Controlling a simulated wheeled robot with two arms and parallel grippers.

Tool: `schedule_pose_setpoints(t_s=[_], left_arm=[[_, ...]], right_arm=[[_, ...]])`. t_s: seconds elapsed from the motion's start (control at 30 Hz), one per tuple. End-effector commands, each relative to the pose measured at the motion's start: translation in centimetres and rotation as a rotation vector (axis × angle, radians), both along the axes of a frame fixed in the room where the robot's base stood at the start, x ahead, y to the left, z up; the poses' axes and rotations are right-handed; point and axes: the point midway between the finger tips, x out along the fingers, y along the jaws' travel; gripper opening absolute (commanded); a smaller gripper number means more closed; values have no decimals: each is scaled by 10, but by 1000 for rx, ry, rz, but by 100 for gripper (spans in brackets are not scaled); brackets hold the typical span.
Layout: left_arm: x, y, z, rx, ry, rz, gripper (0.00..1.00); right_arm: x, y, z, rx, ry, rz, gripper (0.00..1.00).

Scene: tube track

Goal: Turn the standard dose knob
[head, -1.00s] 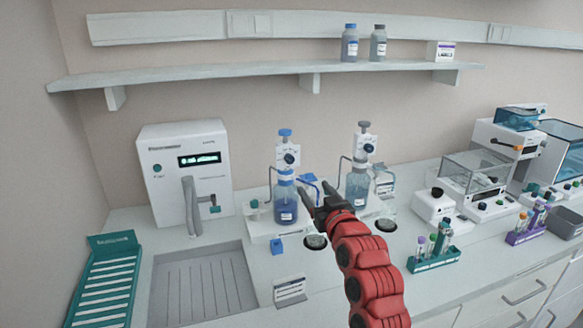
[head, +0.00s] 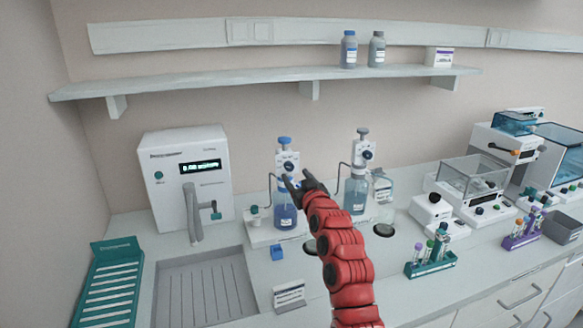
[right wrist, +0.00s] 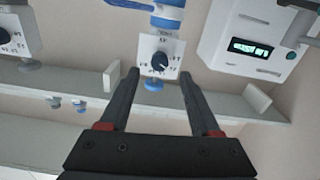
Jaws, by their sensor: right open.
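A bottle-top dispenser with a blue cap (head: 285,141) stands on the bottle of blue liquid (head: 286,216). Its dark dose knob (head: 288,166) sits on a white dial plate, and shows in the right wrist view (right wrist: 159,61) too. A second dispenser with a grey cap (head: 362,131) and its own dark knob (head: 368,155) stands to the right; I cannot read which label means standard. My right gripper (head: 296,178) is open and empty, just in front of and below the blue-capped dispenser's knob. In the right wrist view, the knob appears between the spread fingers (right wrist: 149,74), apart from them. My left gripper is out of view.
A white machine with a display (head: 186,180) stands left of the dispensers, above a grey sink (head: 205,285). A teal rack (head: 107,285) lies at the far left. Tube racks (head: 430,268) and a balance (head: 472,172) are on the right. A shelf (head: 250,84) runs above.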

Motion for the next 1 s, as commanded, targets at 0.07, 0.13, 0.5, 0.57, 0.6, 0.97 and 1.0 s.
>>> schedule_pose_setpoints(t_s=[0.07, 0.13, 0.5, 0.57, 0.6, 0.97, 1.0], left_arm=[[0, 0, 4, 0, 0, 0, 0], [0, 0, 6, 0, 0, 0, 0], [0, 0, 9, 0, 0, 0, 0], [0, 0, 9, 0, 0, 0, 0], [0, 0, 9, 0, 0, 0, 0], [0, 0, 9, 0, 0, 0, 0], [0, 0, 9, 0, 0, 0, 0]], right_arm=[[10, 3, 3, -1, 0, 0, 64], [17, 5, 4, -2, -2, -1, 64], [44, 14, 1, 1, -1, 0, 64], [46, 14, 1, 0, 0, -1, 64], [47, 15, 1, 0, -1, -1, 64], [48, 15, 1, 0, -2, -2, 62], [48, 15, 1, 0, -2, -2, 55]])
